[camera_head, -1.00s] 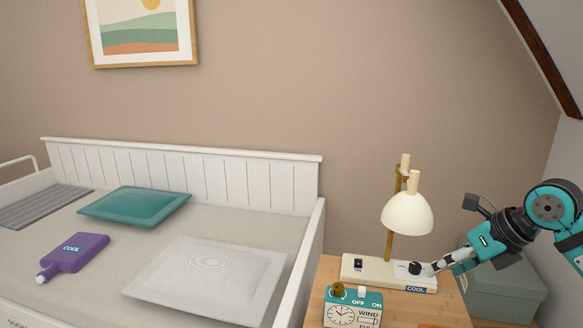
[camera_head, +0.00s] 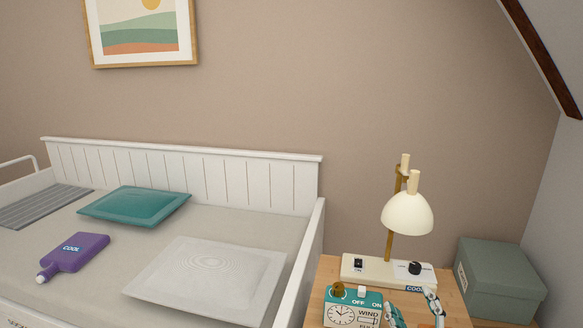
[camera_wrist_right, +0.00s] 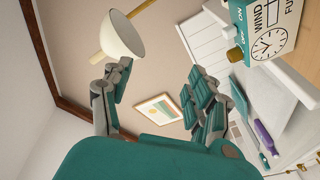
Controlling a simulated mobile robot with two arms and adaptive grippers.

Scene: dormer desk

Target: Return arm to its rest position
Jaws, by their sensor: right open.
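My right gripper (camera_head: 413,306) shows only by its fingers at the bottom edge of the head view, in front of the lamp base. In the right wrist view its two fingers (camera_wrist_right: 157,80) are spread wide with nothing between them. The rest of my right arm is out of the head view. My left gripper is in neither view.
The wooden desk (camera_head: 318,306) holds a lamp (camera_head: 408,213) on a cream base (camera_head: 385,270) with a dial and switch, and a teal clock box (camera_head: 345,311). A grey-green box (camera_head: 502,280) stands behind right. The bed (camera_head: 225,228) holds pillows and a purple bottle (camera_head: 75,256).

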